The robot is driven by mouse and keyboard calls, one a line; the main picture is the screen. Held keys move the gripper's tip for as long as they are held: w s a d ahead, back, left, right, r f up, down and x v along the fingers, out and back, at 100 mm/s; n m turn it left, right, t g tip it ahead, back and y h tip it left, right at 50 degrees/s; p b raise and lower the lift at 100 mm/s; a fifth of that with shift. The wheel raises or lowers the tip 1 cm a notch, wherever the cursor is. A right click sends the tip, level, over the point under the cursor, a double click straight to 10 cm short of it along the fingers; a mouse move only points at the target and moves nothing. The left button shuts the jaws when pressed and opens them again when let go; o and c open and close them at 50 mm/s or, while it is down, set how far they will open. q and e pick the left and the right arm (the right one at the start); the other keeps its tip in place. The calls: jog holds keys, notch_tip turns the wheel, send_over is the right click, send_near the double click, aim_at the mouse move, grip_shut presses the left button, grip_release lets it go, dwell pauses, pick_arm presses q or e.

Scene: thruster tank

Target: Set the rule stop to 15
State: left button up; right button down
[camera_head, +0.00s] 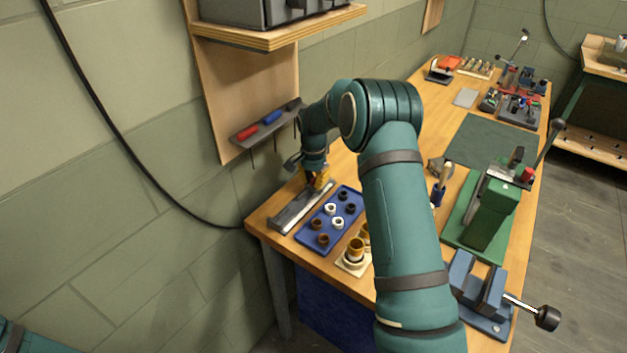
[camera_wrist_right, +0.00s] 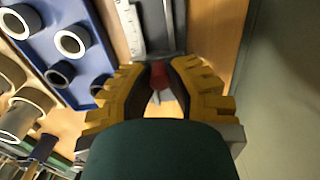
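The steel rule (camera_head: 306,207) lies along its dark base near the left edge of the bench. Its marked face also shows in the right wrist view (camera_wrist_right: 130,28). My right gripper (camera_head: 318,183) is down at the far end of the rule. In the right wrist view, the yellow fingers of my right gripper (camera_wrist_right: 160,76) close in around a small red part (camera_wrist_right: 158,74), which seems to belong to the rule stop; both dark pads appear to touch it. The rest of the stop is hidden by the fingers, and the scale numbers are too small to read. My left gripper is out of view.
A blue tray (camera_head: 301,238) with several rings and bushings sits right beside the rule. A green press (camera_head: 484,222) and a blue vise (camera_head: 478,282) are to the right. A tool shelf (camera_head: 262,131) hangs on the wall.

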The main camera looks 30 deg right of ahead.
aim_at(313, 180)
jog(key=shift+s+a+p, duration=0.1)
jog(key=shift+a+p, duration=0.1)
jog(key=shift+p, duration=0.1)
jog(key=c, duration=0.9)
grip_release()
jog(key=shift+o, duration=0.2)
notch_tip(313, 180, up, 12)
